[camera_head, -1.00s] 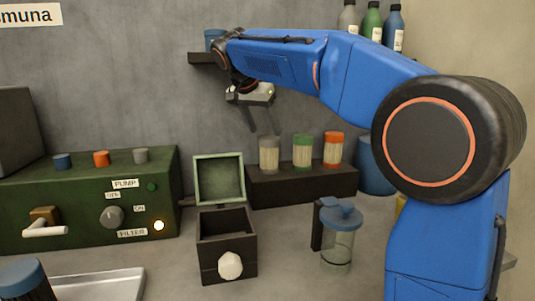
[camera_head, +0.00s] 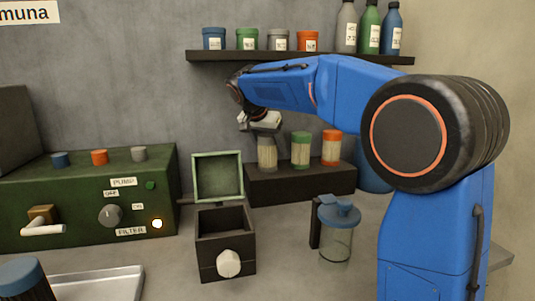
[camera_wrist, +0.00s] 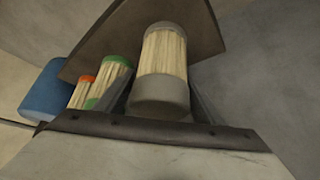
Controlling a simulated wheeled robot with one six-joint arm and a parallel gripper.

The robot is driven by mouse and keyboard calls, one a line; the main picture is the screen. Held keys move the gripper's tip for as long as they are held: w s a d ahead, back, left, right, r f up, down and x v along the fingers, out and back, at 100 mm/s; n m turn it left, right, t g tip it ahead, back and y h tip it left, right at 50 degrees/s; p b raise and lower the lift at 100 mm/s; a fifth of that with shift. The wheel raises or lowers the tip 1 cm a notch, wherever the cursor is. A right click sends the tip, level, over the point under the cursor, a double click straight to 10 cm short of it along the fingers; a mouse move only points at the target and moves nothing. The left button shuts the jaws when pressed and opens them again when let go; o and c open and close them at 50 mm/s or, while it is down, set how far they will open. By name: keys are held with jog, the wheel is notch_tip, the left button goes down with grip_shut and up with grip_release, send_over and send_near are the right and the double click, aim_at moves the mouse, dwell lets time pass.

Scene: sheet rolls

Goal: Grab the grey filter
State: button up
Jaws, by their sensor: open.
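The grey filter (camera_head: 267,153) is a pale ribbed cylinder with a grey cap. It stands at the left of a row of filters on a dark block behind the open box. My gripper (camera_head: 262,140) is open at the grey filter's top and partly hides its cap in the head view. In the wrist view the grey filter (camera_wrist: 163,72) stands between my gripper's two fingers (camera_wrist: 163,100), its grey cap towards me. I cannot tell whether the fingers touch it.
A green-capped filter (camera_head: 300,150) and an orange-capped filter (camera_head: 332,148) stand to the right on the dark block (camera_head: 300,185). The small box (camera_head: 226,262) with its lid up is in front. A shelf (camera_head: 300,55) with jars and bottles hangs above.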

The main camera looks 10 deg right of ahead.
jog(key=c, duration=1)
